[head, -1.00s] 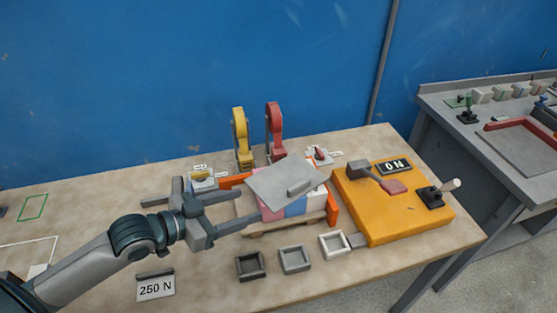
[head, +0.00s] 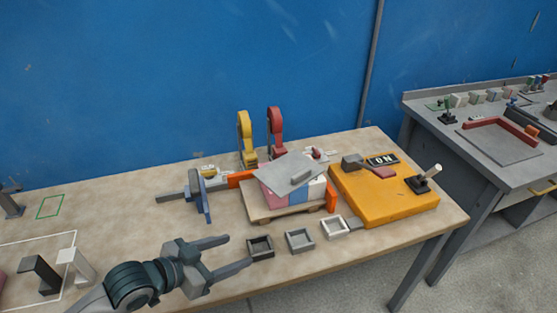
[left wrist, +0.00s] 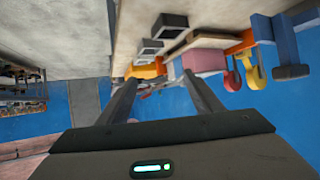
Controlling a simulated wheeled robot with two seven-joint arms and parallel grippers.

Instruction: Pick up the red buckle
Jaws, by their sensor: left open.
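In the head view, what I take to be the red buckle (head: 317,153) is a small red piece on a light holder at the back of the table, right of the red strap reel. It is small and partly hidden behind the grey-topped stack. My left gripper (head: 240,252) is open and empty above the table's front, well in front and left of the red piece. Its two fingers also show in the left wrist view (left wrist: 160,82), with nothing between them. My right gripper is not in view.
The pink and blue stack with a grey plate (head: 290,174) stands mid-table. Yellow (head: 246,140) and red (head: 276,132) reels stand behind it. A blue tool (head: 203,192) stands left, an orange machine (head: 385,195) right. Small trays (head: 300,241) line the front.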

